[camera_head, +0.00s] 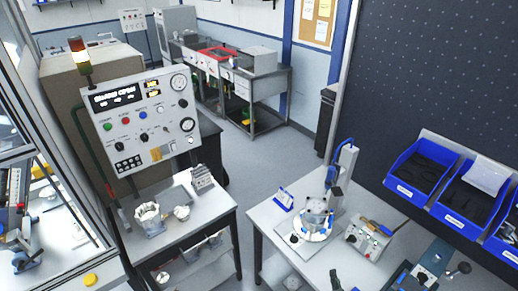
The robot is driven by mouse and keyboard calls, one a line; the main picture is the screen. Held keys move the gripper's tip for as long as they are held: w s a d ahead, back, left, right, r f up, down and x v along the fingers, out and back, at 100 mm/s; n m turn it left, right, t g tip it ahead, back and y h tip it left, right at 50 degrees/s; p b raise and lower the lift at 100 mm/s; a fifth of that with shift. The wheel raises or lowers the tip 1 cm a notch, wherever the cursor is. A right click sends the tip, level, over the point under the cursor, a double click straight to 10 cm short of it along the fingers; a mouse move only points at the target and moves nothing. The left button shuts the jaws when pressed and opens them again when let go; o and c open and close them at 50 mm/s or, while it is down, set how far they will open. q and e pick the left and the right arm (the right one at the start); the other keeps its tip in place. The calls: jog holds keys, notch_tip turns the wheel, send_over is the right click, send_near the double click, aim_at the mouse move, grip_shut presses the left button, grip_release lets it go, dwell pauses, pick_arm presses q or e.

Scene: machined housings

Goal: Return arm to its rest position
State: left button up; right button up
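A small dark piece (335,281) at the bottom edge, over the front of the right table, looks like part of my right gripper. The rest is cut off by the frame, so its opening and anything in it cannot be told. My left gripper and arm are not clearly in view. A metal housing (315,212) sits in a round white fixture with blue clamps on the right table (268,222). A pale machined housing (148,217) stands on the left bench, with a smaller part (181,212) beside it.
A control panel (140,110) with a signal light stands behind the left bench. A button box (368,238) is right of the fixture. Blue bins (422,172) hang at the right wall. A black-knobbed lever (462,268) is at lower right. Open floor separates the tables.

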jog(key=s+d+f+m+g+y, duration=0.1)
jog(key=s+d+m+g, duration=0.25)
jog(key=s+m, duration=0.8)
jog(key=s+d+f+m+g+y, duration=0.15)
jog(key=s+m+g, duration=0.35)
jog(key=s+m, duration=0.65)
notch_tip(320, 180, down, 33)
jog(key=s+n+b, duration=0.2)
jog(key=n+b, duration=0.1)
jog(key=b, duration=0.4)
pick_arm(q)
notch_tip(320, 180, down, 14)
jog(key=s+b, duration=0.1)
jog(key=b, duration=0.5)
jog(key=shift+s+r+b, duration=0.15)
jog(key=shift+s+b, duration=0.05)
jog(key=shift+b, duration=0.1)
pick_arm(e)
jog(key=s+f+g, duration=0.1)
jog(key=s+f, duration=0.9)
jog(key=f, duration=0.3)
jog(key=s+f+g, duration=0.1)
jog(key=s+f, duration=0.9)
jog(key=f, duration=0.4)
jog(key=shift+s+a+f, duration=0.15)
jog(key=shift+a+f, duration=0.05)
jog(key=shift+a, duration=0.1)
